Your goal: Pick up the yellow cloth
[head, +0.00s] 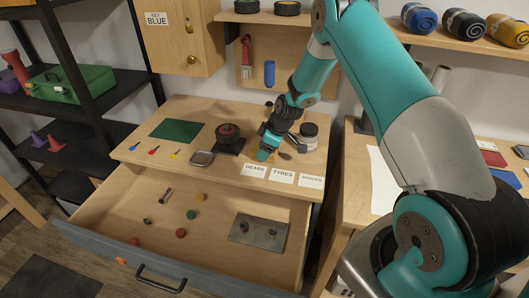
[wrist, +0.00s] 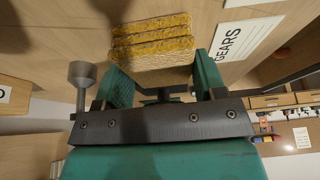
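A folded yellow cloth (wrist: 152,40) lies in layers on the wooden bench top, just beyond my fingertips in the wrist view. In the head view only a little of its yellow (head: 272,158) shows, mostly hidden by my gripper. My gripper (head: 265,150) is low over the bench, behind the paper labels. In the wrist view my gripper (wrist: 160,68) has its two teal fingers wide apart, with the cloth's near edge about between their tips. Whether a finger touches the cloth I cannot tell.
A GEARS label (head: 255,170) lies in front of my gripper. A dark round item on a black base (head: 228,135) stands to the left and a jar (head: 309,134) to the right. The open drawer (head: 110,200) juts out below. Rolled towels (head: 464,24) lie on the upper right shelf.

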